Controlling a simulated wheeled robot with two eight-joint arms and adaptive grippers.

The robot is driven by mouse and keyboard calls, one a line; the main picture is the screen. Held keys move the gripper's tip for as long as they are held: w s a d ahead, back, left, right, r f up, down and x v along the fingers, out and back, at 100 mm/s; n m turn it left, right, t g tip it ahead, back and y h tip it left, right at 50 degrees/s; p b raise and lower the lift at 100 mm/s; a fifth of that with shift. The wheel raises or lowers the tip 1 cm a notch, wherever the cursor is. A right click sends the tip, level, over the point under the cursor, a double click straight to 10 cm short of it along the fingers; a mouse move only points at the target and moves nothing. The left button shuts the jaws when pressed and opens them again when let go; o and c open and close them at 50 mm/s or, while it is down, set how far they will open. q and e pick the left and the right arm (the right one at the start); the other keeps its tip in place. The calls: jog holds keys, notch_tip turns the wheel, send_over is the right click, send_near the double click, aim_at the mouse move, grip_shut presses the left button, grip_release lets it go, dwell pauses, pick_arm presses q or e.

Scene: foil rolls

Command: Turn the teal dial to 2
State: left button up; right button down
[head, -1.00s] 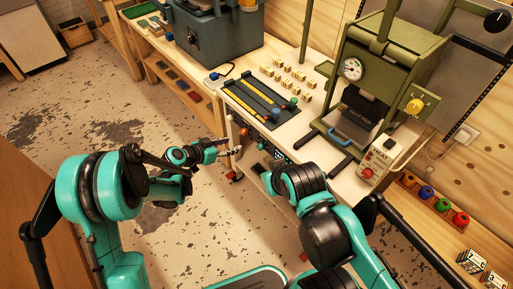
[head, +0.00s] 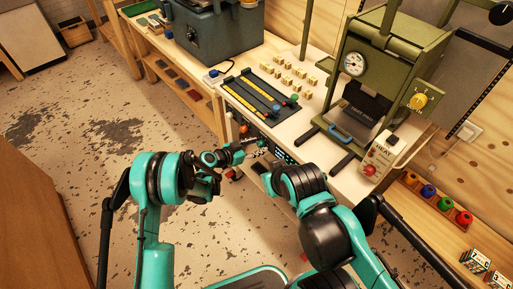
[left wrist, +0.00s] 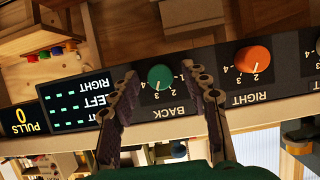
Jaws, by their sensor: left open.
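The teal dial (left wrist: 162,77) shows in the left wrist view, which is upside down. It sits on a dark panel above the word BACK, with small numbers around it. I cannot tell surely which number its pointer marks. My left gripper (left wrist: 160,70) is open, with one finger on each side of the dial; whether they touch it I cannot tell.
An orange dial (left wrist: 253,60) marked RIGHT is beside the teal one. A lit display (left wrist: 78,103) and a PULLS counter (left wrist: 20,117) reading 0 are on the other side. On the bench stand a green press (head: 375,75) and a striped board (head: 258,93).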

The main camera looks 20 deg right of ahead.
pick_arm(q)
grip_shut()
dwell(0.4)
jog(key=n+g+h, duration=0.1)
jog(key=n+g, duration=0.1)
jog(key=n, duration=0.1)
jog(key=shift+w+f, duration=0.1)
jog(key=shift+w, duration=0.1)
jog(key=n+g+h, duration=0.1)
jog(key=n, duration=0.2)
jog(key=shift+n+g, duration=0.3)
jog(key=shift+g, duration=0.1)
jog(key=shift+h, duration=0.3)
